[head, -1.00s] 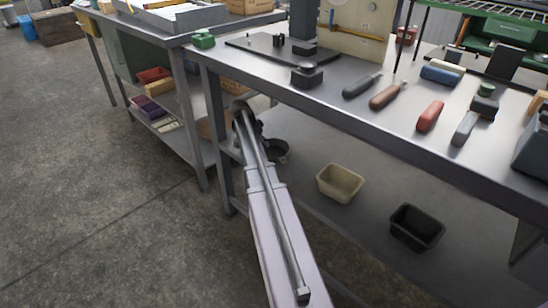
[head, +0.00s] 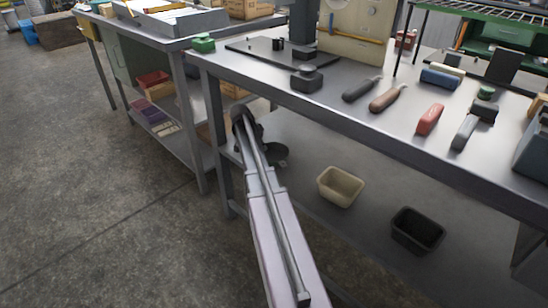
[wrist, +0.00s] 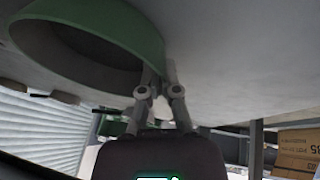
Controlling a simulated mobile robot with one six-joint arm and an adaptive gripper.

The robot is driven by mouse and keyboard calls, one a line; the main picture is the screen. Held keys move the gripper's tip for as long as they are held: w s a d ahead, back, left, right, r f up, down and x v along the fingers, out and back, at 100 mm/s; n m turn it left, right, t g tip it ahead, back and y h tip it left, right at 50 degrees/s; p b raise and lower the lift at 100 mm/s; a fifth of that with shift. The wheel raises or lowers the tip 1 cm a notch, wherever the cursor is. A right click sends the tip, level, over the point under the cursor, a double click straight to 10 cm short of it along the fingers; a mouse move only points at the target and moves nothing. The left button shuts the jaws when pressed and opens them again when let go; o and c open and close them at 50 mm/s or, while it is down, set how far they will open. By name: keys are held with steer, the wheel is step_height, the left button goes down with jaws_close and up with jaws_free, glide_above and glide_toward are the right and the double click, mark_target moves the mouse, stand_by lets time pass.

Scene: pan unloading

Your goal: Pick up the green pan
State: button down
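The green pan (wrist: 148,36) shows in the wrist view at upper left, with its green outer wall and its dark grey hollow side facing me. My gripper (wrist: 160,72) is at the pan's right edge there, with its two fingers drawn close together and the edge of the wall between them. The contact itself is small and hard to see.
The workbench (head: 370,130) above my arm holds several tools. On its lower shelf stand a cream bin (head: 340,187) and a black bin (head: 417,231), right of my arm. A second bench (head: 178,118) stands to the left. The floor (head: 90,190) at left is clear.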

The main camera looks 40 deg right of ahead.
steer(key=shift+r, duration=0.15)
stand_by(0.3)
step_height(320, 180, up, 3)
steer(key=p, duration=0.3)
steer(key=s+a+r+p, duration=0.1)
steer(key=s+a+p, duration=0.1)
steer(key=s+a, duration=0.8)
steer(key=s, duration=0.2)
steer(key=shift+s+r, duration=0.3)
steer(key=shift+r, duration=0.05)
steer(key=shift+d, duration=0.1)
